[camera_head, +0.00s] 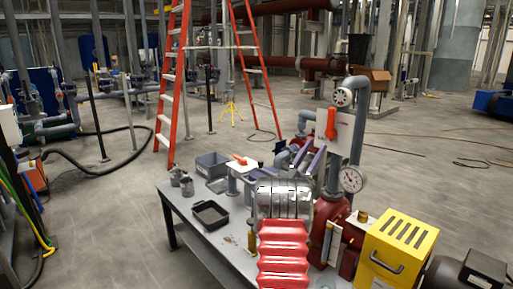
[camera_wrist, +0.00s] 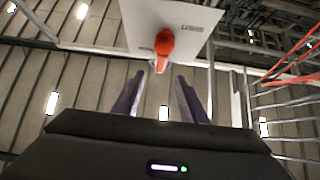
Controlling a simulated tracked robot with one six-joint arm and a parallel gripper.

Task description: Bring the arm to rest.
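My gripper (camera_head: 308,160) is in the middle of the head view, above the table, with its two purple-grey fingers pointing up. In the wrist view, my gripper (camera_wrist: 157,97) is open, with a clear gap between the fingers and nothing held. Beyond the fingertips is a red-orange handle (camera_wrist: 164,44) on a pale plate (camera_wrist: 190,22). In the head view, the red-orange handle (camera_head: 331,124) is on the upright plate (camera_head: 346,133), right of and above the fingers. I see no contact between fingers and handle. My gripper's body is partly hidden in the head view.
A grey table (camera_head: 193,220) holds a black tray (camera_head: 210,214), a grey bin (camera_head: 212,164) and metal cups. A pressure gauge (camera_head: 352,179), grey pipe and yellow box (camera_head: 396,250) stand at right. An orange ladder (camera_head: 172,80) stands behind.

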